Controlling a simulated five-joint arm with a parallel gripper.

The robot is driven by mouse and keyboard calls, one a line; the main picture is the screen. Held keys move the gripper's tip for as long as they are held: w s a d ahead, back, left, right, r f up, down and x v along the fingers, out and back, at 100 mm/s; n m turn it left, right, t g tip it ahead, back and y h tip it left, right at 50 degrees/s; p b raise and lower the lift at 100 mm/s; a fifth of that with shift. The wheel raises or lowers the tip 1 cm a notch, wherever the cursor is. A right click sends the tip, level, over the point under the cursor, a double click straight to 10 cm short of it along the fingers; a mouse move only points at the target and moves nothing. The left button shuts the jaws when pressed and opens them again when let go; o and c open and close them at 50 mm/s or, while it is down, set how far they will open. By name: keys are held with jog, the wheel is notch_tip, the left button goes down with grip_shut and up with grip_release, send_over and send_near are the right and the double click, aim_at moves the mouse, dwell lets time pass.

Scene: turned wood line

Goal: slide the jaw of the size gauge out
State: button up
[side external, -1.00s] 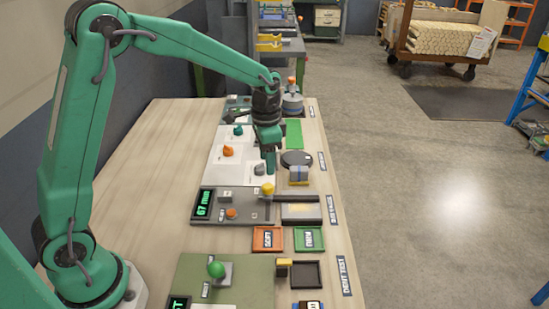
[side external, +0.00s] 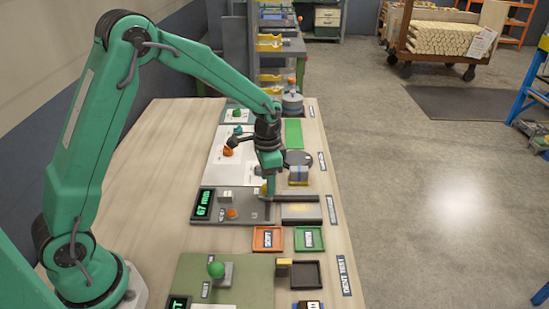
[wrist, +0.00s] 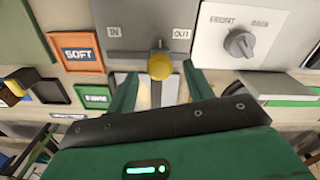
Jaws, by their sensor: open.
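The size gauge is a grey plate (side external: 246,218) with a green readout of 67 mm (side external: 203,203). Its jaw has a yellow knob, which shows in the wrist view (wrist: 160,66) on a grey slide bar between the labels IN and OUT. My gripper (side external: 268,195) hangs pointing down over the gauge and hides most of the knob in the side view. In the wrist view my gripper (wrist: 160,76) is open, one green finger on each side of the knob. I see a gap on both sides.
A dark round disc (side external: 298,158) and a block (side external: 298,176) stand just beyond the gauge. An orange tray (side external: 268,239) and a green tray (side external: 309,238) lie on the near side. A selector dial (wrist: 240,43) sits right of the OUT label in the wrist view.

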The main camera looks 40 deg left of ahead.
jog(key=shift+f, duration=0.6)
grip_shut()
jog(key=shift+w+a, duration=1.25)
jog(key=shift+c, duration=0.3)
grip_release()
jog(key=shift+a, duration=0.1)
jog(key=shift+o, duration=0.3)
jog(key=shift+r, duration=0.15)
